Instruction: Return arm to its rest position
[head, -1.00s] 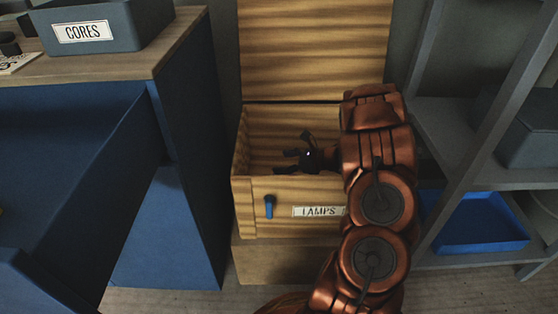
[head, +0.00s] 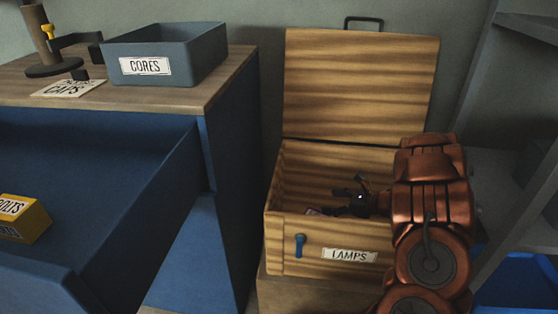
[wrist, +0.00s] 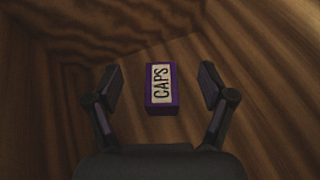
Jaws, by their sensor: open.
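My gripper (head: 338,201) is open and empty, inside the wooden box labelled LAMPS (head: 283,231). My copper-coloured arm reaches over the right side of this box and hides part of it. In the wrist view, a purple block labelled CAPS (wrist: 160,107) lies on the wood-grained floor of the box. It sits between and beyond the spread fingers of my gripper (wrist: 160,86), which do not visibly touch it.
The box's raised lid (head: 360,85) stands behind my gripper. At left, a blue cabinet (head: 228,200) carries a grey CORES bin (head: 205,58); its open drawer holds a yellow BOLTS box (head: 22,220). Grey shelving (head: 512,120) and a blue tray (head: 515,285) are at right.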

